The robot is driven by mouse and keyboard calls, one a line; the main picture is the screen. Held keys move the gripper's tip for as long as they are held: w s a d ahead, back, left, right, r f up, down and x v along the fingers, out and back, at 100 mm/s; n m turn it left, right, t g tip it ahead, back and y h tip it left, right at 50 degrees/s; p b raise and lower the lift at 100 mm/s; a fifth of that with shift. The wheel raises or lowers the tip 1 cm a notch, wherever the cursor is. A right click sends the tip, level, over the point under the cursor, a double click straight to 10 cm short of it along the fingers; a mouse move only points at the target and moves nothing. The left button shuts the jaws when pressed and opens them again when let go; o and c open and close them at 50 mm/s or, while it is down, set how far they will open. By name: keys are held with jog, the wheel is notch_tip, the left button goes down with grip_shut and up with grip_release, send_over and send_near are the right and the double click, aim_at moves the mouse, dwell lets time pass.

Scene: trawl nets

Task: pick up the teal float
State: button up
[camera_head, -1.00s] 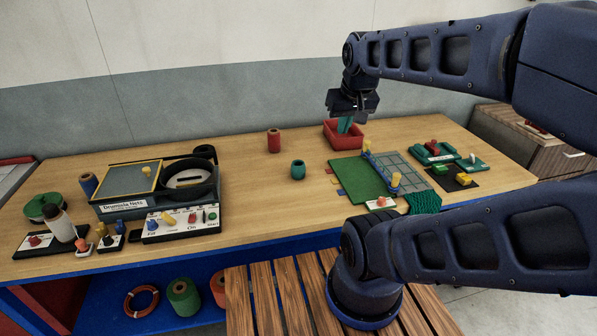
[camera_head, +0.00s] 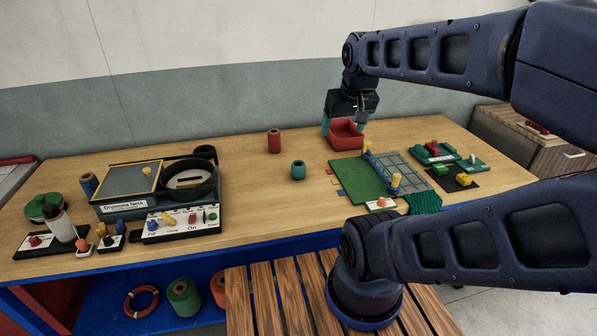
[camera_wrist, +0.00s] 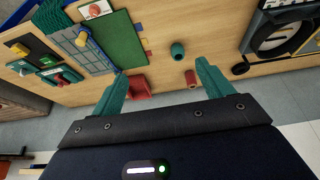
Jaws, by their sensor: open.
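The teal float (camera_head: 298,171), a short hollow cylinder, stands upright on the wooden table near its middle. It also shows in the wrist view (camera_wrist: 177,49), beyond the fingertips. My gripper (camera_head: 343,122) is above and around the red tray at the back, to the right of and behind the teal float. In the wrist view my gripper (camera_wrist: 161,72) has its two teal fingers wide apart, with nothing held between them.
A red spool (camera_head: 274,141) stands behind the teal float. The red tray (camera_head: 346,142) is below my gripper. A green mat (camera_head: 350,180) with a net frame lies to the right. A dark machine (camera_head: 155,190) stands left. Bare table surrounds the float.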

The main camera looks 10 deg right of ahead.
jog(key=w+f+n+g, duration=0.1)
jog(key=w+n, duration=0.2)
jog(key=w, duration=0.4)
jog(key=n+g+h, duration=0.2)
jog(key=n+g, duration=0.2)
jog(key=n, duration=0.8)
send_over(298, 167)
jog(key=w+a, duration=0.1)
jog(key=w, duration=0.1)
jog(key=f, duration=1.9)
jog(key=shift+w+f, duration=0.2)
jog(key=shift+f, duration=0.15)
jog(key=shift+d+f, duration=0.3)
jog(key=shift+f, duration=1.5)
jog(key=shift+d+f, duration=0.3)
jog(key=shift+f, duration=1.55)
jog(key=shift+d+f, duration=0.3)
jog(key=shift+f, duration=1.5)
jog(key=c, duration=1.1)
